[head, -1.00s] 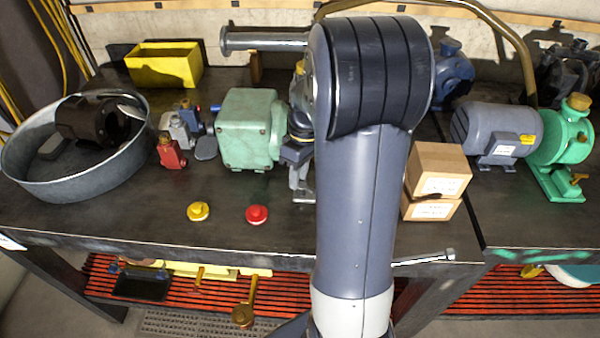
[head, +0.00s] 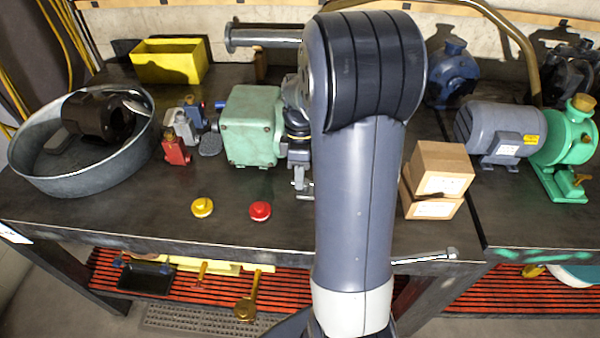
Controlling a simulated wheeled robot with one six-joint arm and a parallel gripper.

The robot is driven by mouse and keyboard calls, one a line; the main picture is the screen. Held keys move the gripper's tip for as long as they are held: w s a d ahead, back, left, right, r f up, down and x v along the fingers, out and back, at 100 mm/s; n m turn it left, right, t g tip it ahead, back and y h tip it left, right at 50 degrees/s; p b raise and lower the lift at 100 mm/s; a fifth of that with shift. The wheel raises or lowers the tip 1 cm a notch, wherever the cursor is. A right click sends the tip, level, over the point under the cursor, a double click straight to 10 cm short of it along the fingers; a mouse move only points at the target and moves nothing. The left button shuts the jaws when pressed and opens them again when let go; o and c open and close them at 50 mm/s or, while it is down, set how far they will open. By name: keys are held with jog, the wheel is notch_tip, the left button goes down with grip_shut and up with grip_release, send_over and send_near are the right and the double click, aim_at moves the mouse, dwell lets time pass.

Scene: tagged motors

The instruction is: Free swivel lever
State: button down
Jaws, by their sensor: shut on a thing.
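My gripper (head: 302,186) points down just right of the green motor box (head: 250,127), low over the bench. My own arm covers most of it. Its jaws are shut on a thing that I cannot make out. I cannot pick out a swivel lever for certain; it may be hidden behind my arm. A small red device (head: 176,151) and grey devices (head: 190,117) stand left of the green box, apart from my gripper.
A round metal tub (head: 60,184) holds a dark motor (head: 93,117). A yellow bin (head: 168,62) stands behind. Yellow (head: 202,207) and red (head: 260,211) knobs lie in front. Cardboard boxes (head: 440,170), a grey motor (head: 492,130) and green pump (head: 566,140) stand right.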

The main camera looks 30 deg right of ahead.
jog(key=c, duration=1.3)
grip_release()
jog(key=shift+o, duration=0.2)
jog(key=shift+r, duration=0.1)
notch_tip(320, 180, up, 10)
jog(key=w+d, duration=0.1)
jog(key=shift+w+r, duration=0.25)
jog(key=shift+w, duration=0.15)
jog(key=f, duration=0.3)
jog(key=s+f, duration=0.1)
jog(key=f, duration=0.3)
jog(key=a+f, duration=0.1)
jog(key=f, duration=0.2)
jog(key=shift+s+f, duration=0.25)
jog(key=shift+s, duration=0.15)
jog(key=shift+f+m, duration=0.1)
jog(key=shift+m, duration=0.2)
